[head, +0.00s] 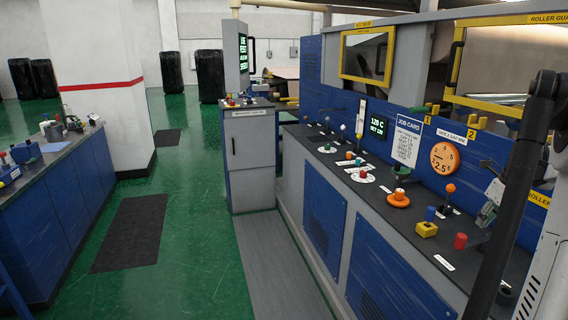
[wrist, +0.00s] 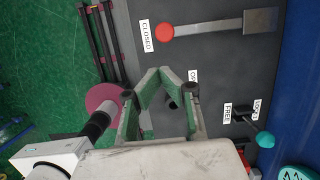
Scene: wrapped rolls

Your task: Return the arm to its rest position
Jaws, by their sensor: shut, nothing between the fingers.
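My arm (head: 520,190) reaches up along the right edge of the head view, over the near end of the long control bench. My gripper (wrist: 166,73) shows in the wrist view as green fingers brought together over the dark bench top, with nothing held between them. A lever with a red knob (wrist: 165,33) lies above the fingers, next to a label reading CLOSED. A second label is partly hidden by the fingers. A teal knob (wrist: 265,139) is at the right, near labels reading FREE and LOCK.
The bench top (head: 322,151) carries several knobs and levers, including an orange-knobbed lever (head: 450,188), a yellow block (head: 427,229) and a red cylinder (head: 460,241). A job card (head: 407,140) stands behind them. The green aisle floor (head: 195,220) at left is open.

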